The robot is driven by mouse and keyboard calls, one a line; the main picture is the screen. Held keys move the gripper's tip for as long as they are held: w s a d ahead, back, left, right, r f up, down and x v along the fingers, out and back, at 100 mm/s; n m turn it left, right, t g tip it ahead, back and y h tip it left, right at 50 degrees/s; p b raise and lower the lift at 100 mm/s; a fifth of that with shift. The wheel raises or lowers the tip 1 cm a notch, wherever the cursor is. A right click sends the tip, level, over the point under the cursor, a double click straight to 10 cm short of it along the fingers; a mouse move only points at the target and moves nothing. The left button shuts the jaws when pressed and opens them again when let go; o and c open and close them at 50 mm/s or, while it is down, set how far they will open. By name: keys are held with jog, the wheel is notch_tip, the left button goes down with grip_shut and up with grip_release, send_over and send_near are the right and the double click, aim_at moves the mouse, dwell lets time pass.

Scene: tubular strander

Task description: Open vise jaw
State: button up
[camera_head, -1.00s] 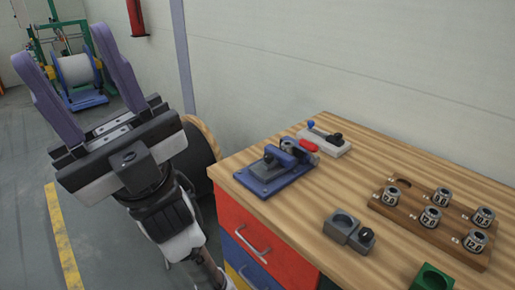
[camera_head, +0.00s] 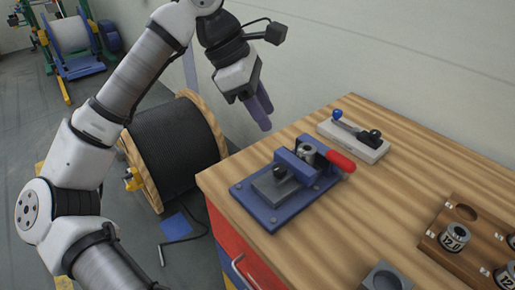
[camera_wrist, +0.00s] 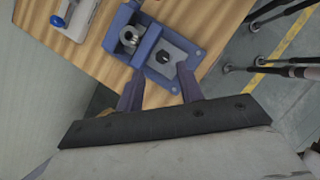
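The vise (camera_head: 245,194) is a blue fixture with a grey block, a blue jaw and a red-handled lever (camera_head: 341,160). It is bolted to a blue plate near the table's left corner. A silver ring-like part (camera_wrist: 130,37) sits in it. My gripper (camera_head: 262,116) is above and behind the vise in the head view, its purple fingers pointing down and apart from it. In the wrist view my gripper (camera_wrist: 160,88) is open and empty, with the vise (camera_wrist: 190,48) just beyond the fingertips. The red handle is not clearly seen there.
A light block with a blue-knobbed lever (camera_head: 352,138) stands behind the vise on the wooden table (camera_head: 340,225). A wooden rack with dies (camera_head: 465,240) is at right. A cable reel (camera_head: 175,145) stands on the floor left of the table. A wall is behind.

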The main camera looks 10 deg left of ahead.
aim_at(279, 167)
jog(key=shift+y, duration=0.5)
jog(key=x, duration=0.4)
jog(key=a+p+x, duration=0.1)
jog(key=x, duration=0.4)
jog(key=a+p+x, duration=0.1)
jog(key=x, duration=0.4)
jog(key=shift+w+f, duration=0.2)
jog(key=shift+f, duration=0.1)
grip_shut()
